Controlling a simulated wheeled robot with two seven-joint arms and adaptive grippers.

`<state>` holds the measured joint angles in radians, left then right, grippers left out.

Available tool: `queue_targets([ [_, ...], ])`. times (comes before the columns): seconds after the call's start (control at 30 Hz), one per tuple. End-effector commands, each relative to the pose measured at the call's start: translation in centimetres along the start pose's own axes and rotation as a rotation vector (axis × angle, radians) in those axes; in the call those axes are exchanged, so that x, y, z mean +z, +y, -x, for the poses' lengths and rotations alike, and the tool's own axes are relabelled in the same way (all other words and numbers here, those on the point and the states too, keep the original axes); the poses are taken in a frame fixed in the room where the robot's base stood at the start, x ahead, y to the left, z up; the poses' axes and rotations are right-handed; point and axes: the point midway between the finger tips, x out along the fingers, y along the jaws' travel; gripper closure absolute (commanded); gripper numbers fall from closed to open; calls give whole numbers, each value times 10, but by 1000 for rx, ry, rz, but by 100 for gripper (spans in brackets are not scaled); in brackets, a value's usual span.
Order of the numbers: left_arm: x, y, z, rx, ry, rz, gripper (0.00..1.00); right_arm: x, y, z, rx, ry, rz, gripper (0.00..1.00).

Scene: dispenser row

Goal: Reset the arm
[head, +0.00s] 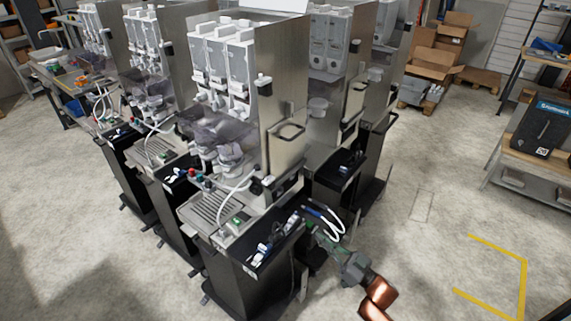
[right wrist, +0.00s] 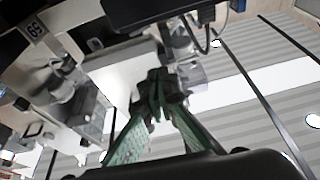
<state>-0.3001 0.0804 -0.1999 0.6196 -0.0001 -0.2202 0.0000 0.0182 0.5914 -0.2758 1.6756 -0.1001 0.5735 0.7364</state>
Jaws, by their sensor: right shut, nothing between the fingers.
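My right gripper (head: 318,235) is at the lower middle of the head view, beside the right side of the nearest dispenser (head: 277,125). My copper-coloured forearm comes in from the lower right behind it. White hoses loop close to its fingers; I cannot tell whether they touch. In the right wrist view the green fingers of the gripper (right wrist: 160,88) come together at their dark tips, with nothing between them. My left gripper is in neither view.
More dispensers (head: 151,60) stand in a row behind and to the left, on black cabinets (head: 252,270). Cardboard boxes (head: 433,60) are at the back right. A wooden workbench (head: 517,152) stands at the right. The floor between is clear, with yellow tape (head: 523,285).

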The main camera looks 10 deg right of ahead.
Motion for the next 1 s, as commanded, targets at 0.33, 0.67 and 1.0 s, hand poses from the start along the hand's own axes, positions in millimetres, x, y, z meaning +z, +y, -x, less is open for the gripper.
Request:
queue_targets([
  [0.33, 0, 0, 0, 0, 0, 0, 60, 86, 40, 46, 168, -154, 4, 100],
  [0.67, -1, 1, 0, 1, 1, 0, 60, 269, 70, 198, 457, -558, 2, 100],
  [1.0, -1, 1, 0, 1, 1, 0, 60, 412, 9, 392, 616, -1008, -50, 100],
])
